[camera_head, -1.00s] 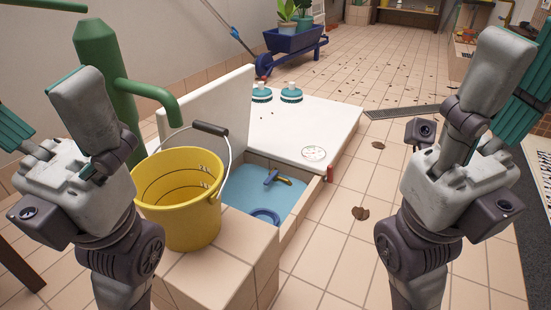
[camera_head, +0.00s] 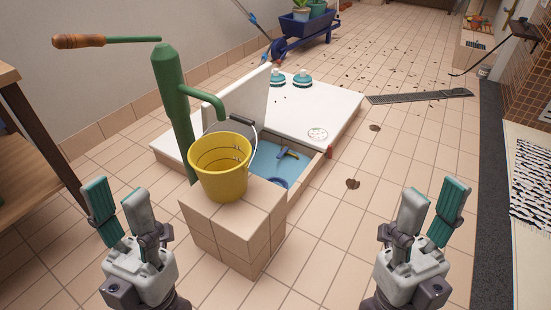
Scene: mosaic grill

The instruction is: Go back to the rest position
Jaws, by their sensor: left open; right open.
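My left gripper (camera_head: 122,215) is at the lower left of the head view, fingers pointing up and spread apart, with nothing between them. My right gripper (camera_head: 428,212) is at the lower right, also open and empty. Both are apart from everything around them. The yellow bucket (camera_head: 222,180) stands upright on the tiled block (camera_head: 238,228), between and beyond my two grippers, under the spout of the green pump (camera_head: 172,90).
Behind the block is a blue-water basin (camera_head: 268,160) with a white slab (camera_head: 330,108) holding two teal-based objects (camera_head: 302,79). A wooden shelf (camera_head: 30,165) stands at the left. A floor drain (camera_head: 420,96) lies beyond. Tiled floor at right is mostly clear, with brown leaves (camera_head: 352,184).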

